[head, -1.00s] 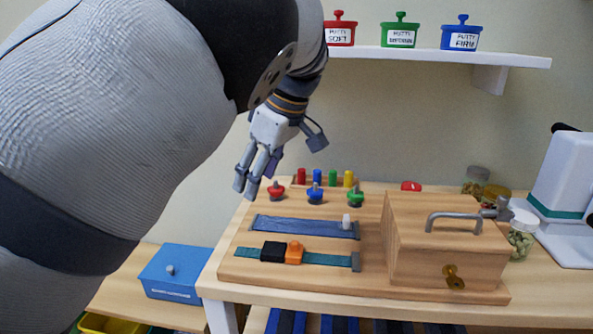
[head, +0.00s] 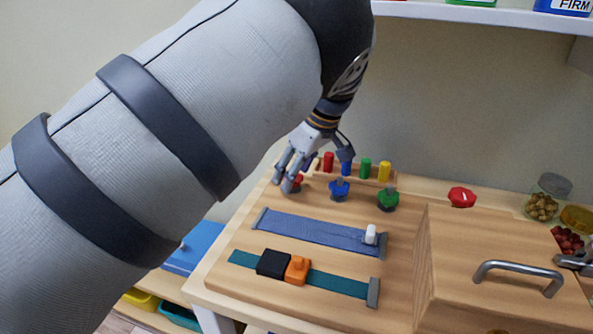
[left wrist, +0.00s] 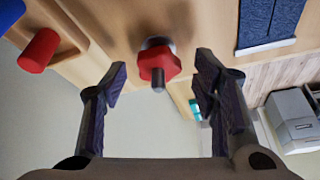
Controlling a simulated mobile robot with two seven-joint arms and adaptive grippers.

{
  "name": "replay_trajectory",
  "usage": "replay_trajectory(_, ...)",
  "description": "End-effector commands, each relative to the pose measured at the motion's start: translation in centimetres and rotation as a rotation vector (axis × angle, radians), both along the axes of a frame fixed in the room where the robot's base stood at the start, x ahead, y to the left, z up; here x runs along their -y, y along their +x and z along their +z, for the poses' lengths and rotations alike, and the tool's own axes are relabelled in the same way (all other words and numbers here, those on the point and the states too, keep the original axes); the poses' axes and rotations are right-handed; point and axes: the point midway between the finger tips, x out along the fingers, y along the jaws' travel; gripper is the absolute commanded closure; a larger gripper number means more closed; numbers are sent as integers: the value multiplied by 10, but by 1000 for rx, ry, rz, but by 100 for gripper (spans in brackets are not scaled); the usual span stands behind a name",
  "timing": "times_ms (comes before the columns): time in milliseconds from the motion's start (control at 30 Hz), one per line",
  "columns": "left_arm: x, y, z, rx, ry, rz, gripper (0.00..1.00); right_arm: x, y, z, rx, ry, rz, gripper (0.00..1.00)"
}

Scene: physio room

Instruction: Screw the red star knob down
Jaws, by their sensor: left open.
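The red star knob (left wrist: 157,64) sits on a threaded stud in the left wrist view, with the stud's end sticking out past it. In the head view the red knob (head: 297,180) is partly hidden by my left gripper (head: 288,180), which is over it at the left end of the knob row. In the left wrist view my left gripper (left wrist: 160,80) is open, with one finger on each side of the knob and visible gaps. A blue knob (head: 339,190) and a green knob (head: 388,199) stand to the right.
Coloured pegs (head: 365,168) stand in a row just behind the knobs. In front are a blue strap (head: 315,230) and a teal strap with a buckle (head: 297,269). A wooden box with a metal handle (head: 518,273) stands right. A loose red piece (head: 461,197) lies behind it.

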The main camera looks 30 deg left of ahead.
Motion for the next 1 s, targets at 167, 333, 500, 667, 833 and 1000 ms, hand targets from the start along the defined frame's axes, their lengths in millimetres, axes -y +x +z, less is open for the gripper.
replay_trajectory(167, -3, 1, -7, 1, 0, 0, 46, 0, 0, 0, 1, 0, 0, 41)
replay_trajectory(333, -3, 1, -7, 1, 1, 0, 46, 0, 0, 0, 1, 0, 0, 41)
replay_trajectory(500, -3, 1, -7, 1, 1, 0, 84, 0, 0, 0, 1, 0, 0, 41)
replay_trajectory(667, -3, 1, -7, 1, 1, -1, 94, 0, 0, 0, 1, 0, 0, 41)
replay_trajectory(833, -3, 0, -6, 2, 1, -20, 94, 0, 3, 3, 9, 0, 0, 41)
replay_trajectory(1000, -3, 0, -3, 6, -1, -92, 94, 0, 10, 10, 35, 0, -1, 41)
